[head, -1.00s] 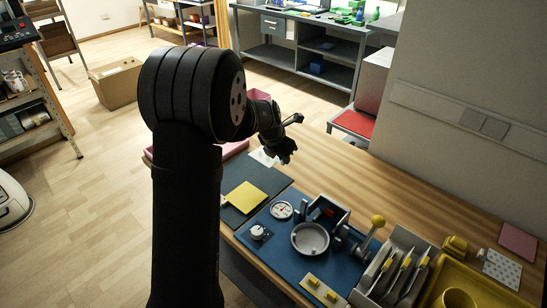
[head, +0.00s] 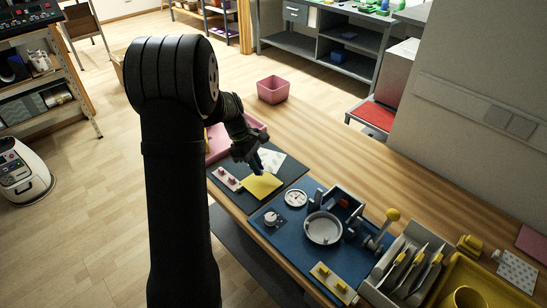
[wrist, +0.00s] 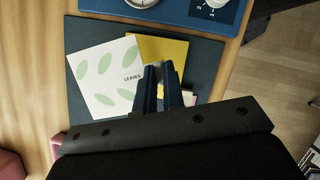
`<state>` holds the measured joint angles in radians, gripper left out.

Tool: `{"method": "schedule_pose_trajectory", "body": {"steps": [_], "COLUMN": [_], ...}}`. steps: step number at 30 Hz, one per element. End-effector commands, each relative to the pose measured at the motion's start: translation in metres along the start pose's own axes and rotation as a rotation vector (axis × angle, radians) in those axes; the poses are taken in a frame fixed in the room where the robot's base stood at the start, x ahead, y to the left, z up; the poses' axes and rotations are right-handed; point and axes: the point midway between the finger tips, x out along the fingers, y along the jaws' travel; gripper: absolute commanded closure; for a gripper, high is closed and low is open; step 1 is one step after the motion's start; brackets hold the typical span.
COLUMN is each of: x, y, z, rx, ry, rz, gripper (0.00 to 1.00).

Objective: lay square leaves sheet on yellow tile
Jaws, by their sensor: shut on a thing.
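The square leaves sheet (wrist: 104,72) is white with pale green leaves and the word LEAVES. Its right edge meets my gripper (wrist: 160,68), whose blue fingers are shut on it. In the head view, the sheet (head: 273,158) shows behind my gripper (head: 258,168), on the far side of the yellow tile. The yellow tile (wrist: 172,48) lies flat on the dark mat (wrist: 207,55). In the wrist view the sheet covers the tile's left part and the fingers hide more of it. The tile (head: 261,187) shows more fully in the head view. The sheet's height above it is unclear.
A pink block with knobs (head: 228,178) sits left of the tile, close to my gripper. A blue mat (head: 262,222) with dials and a press (head: 323,228) lies to the right. A pink bin (head: 273,89) stands behind. Bare wood lies beyond the mats.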

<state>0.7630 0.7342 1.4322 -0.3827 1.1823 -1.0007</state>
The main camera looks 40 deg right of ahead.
Motion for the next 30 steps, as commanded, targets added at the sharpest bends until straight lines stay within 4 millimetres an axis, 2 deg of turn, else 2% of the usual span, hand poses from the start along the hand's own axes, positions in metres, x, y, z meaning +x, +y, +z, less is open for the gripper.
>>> {"method": "schedule_pose_trajectory", "body": {"steps": [6,10,17,30], "x": [-0.005,-0.007,-0.003,0.028], "y": [-0.029,-0.038,-0.042,-0.040], "z": [-0.021,-0.026,-0.031,-0.043], "rx": [0.250,0.331,0.362,0.361], "ry": [0.008,0.012,0.012,0.012], "rz": [-0.110,-0.144,-0.157,-0.156], "gripper": [1.00,1.00,1.00,1.00]}}
